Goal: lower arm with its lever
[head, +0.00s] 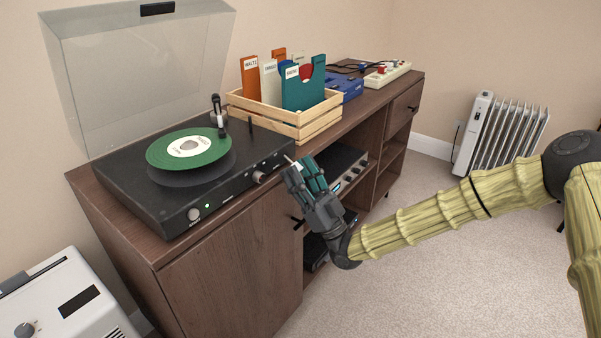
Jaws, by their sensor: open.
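The black turntable (185,214) stands on the cabinet with its clear lid raised. A green record (190,149) with a white label lies on its platter. The tonearm (219,119) is at the back right of the deck, by the record's edge; whether its needle touches the record is too small to tell. A thin dark upright piece (251,126) stands to its right; I cannot tell if it is the lever. My gripper (301,168) is open and empty, just off the turntable's front right corner, apart from the tonearm. Its fingers point up and left.
A wooden crate (297,126) of record sleeves stands right of the turntable, close behind my gripper. The raised lid (140,75) bounds the back. Audio gear (345,165) sits on the cabinet shelf below. A white heater (500,130) stands at right; carpet (400,290) is clear in front.

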